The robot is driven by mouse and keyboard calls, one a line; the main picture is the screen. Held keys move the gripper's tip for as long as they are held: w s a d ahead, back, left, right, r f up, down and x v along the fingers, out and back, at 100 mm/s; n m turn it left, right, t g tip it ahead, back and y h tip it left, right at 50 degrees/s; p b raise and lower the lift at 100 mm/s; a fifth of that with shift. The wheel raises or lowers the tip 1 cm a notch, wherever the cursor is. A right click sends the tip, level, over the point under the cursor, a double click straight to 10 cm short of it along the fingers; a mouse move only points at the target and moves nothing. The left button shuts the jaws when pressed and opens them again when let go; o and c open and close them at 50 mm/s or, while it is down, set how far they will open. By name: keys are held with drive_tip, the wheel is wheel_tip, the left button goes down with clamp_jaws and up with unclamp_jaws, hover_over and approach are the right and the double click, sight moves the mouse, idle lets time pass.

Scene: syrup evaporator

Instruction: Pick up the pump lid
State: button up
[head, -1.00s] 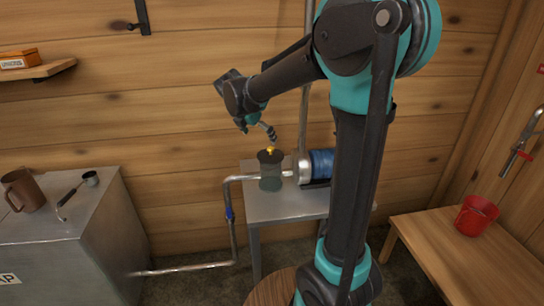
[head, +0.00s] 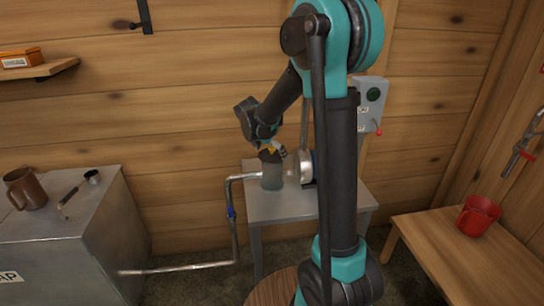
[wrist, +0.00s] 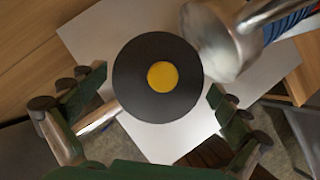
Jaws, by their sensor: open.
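The pump lid (wrist: 135,88) is a round dark disc with a yellow knob (wrist: 162,75) at its centre, seen from above in the wrist view. In the head view the lid (head: 266,155) sits on top of a grey-green cylindrical pump pot (head: 272,176), partly hidden by my gripper. My gripper (wrist: 150,98) is open, with one finger on each side of the lid in the picture and no contact visible. In the head view my gripper (head: 273,147) hangs just above the lid.
The pot stands on a small metal table (head: 285,208) with a silver pump body (head: 294,167) close to its right. A pipe (head: 233,215) runs left to a metal tank (head: 70,225).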

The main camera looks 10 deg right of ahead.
drive_tip(key=c, duration=0.9)
